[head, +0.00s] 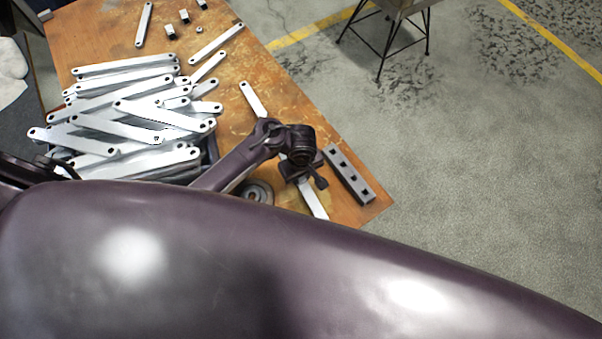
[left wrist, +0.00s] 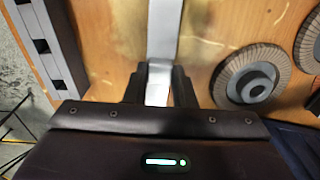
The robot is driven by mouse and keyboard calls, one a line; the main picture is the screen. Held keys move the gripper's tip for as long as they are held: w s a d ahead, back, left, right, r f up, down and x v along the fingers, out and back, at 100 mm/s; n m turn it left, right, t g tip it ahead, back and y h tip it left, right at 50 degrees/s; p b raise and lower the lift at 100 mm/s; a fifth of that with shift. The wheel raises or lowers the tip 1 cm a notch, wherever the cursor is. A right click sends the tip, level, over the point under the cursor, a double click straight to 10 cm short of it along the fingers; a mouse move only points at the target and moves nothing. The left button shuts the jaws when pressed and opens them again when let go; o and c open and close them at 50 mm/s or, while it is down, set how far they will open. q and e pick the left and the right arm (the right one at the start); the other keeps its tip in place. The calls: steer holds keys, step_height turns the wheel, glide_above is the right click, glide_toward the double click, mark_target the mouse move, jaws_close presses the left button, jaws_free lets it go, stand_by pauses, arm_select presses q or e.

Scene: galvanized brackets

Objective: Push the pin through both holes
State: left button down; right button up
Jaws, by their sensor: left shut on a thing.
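My left gripper (head: 311,176) is low over the table's near right part. In the left wrist view its two fingers (left wrist: 158,88) sit on either side of a flat galvanized bracket (left wrist: 164,35) and are shut on it. In the head view this bracket (head: 253,98) runs from upper left, under my gripper, to lower right; its far end has a hole. My gripper and arm hide its middle. I cannot make out a pin for certain, nor two lined-up holes. My right gripper is in neither view.
A large pile of galvanized brackets (head: 140,108) lies left of my gripper. A grey block with square openings (head: 348,177) lies at the table's right edge. Abrasive discs (left wrist: 250,75) lie beside the held bracket. Small metal pieces (head: 170,31) lie at the far end. My arm covers the foreground.

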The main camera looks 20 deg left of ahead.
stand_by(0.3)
arm_select(q)
steer(key=c, duration=1.1)
jaws_free()
steer(key=shift+c, duration=0.2)
step_height(320, 180, up, 7)
steer(key=p, duration=0.3)
steer(key=shift+d+f, duration=0.1)
steer(key=shift+r+p, duration=0.4)
steer(key=shift+r, duration=0.1)
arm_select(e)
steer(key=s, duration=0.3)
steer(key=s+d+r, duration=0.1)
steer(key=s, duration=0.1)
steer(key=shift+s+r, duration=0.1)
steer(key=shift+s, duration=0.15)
